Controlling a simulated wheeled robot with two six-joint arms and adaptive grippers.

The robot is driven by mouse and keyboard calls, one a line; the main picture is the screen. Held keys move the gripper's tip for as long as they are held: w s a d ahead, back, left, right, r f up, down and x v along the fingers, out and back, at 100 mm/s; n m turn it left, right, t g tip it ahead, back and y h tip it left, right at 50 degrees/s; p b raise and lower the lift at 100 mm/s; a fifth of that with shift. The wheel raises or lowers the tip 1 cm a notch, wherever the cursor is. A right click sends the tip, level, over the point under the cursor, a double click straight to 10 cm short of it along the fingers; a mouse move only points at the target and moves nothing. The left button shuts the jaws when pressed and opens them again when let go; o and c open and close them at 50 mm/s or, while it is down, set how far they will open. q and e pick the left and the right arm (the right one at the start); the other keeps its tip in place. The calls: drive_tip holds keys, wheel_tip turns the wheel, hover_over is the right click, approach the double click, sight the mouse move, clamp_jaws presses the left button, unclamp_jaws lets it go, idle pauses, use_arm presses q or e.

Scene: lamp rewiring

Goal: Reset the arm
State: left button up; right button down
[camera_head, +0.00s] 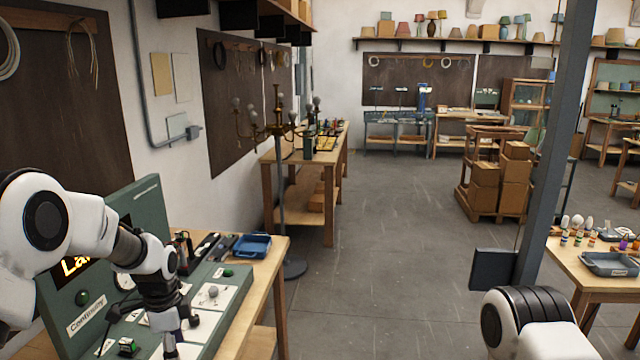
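My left arm comes in from the left. Its gripper (172,338) points down over the front of a green test panel labelled "Continuity" (88,316). The fingers are small and dark against the panel, so I cannot tell whether they are open or shut, or whether they touch it. My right arm (530,322) shows only as a white and black link at the bottom right; its gripper is out of view.
The panel stands on a wooden bench (262,288) with a blue tray (251,246). A dark post (560,140) rises near my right arm. A right-hand table holds a grey tray (612,270). Stacked boxes (485,187) stand farther back. The middle floor (385,270) is clear.

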use_arm(q)
drive_tip(key=s+d+f+n, duration=0.1)
drive_tip(key=s+f+n, duration=0.25)
drive_tip(key=f, duration=0.45)
drive_tip(key=s+d+f+n, duration=0.1)
drive_tip(key=s+f+n, duration=0.1)
drive_tip(key=s+f, duration=0.45)
drive_tip(key=s+d+f+n, duration=0.1)
drive_tip(key=s+f+n, duration=0.4)
drive_tip(key=s, duration=0.7)
drive_tip(key=s+f+n, duration=0.5)
drive_tip(key=s, duration=0.7)
wheel_tip(320, 180, down, 15)
drive_tip(key=b, duration=1.5)
drive_tip(key=shift+w+d, duration=0.15)
drive_tip(key=shift+d, duration=0.05)
use_arm(e)
wheel_tip(320, 180, down, 15)
drive_tip(key=w, duration=0.1)
drive_tip(key=shift+a, duration=0.3)
use_arm(q)
drive_tip(key=shift+m, duration=0.25)
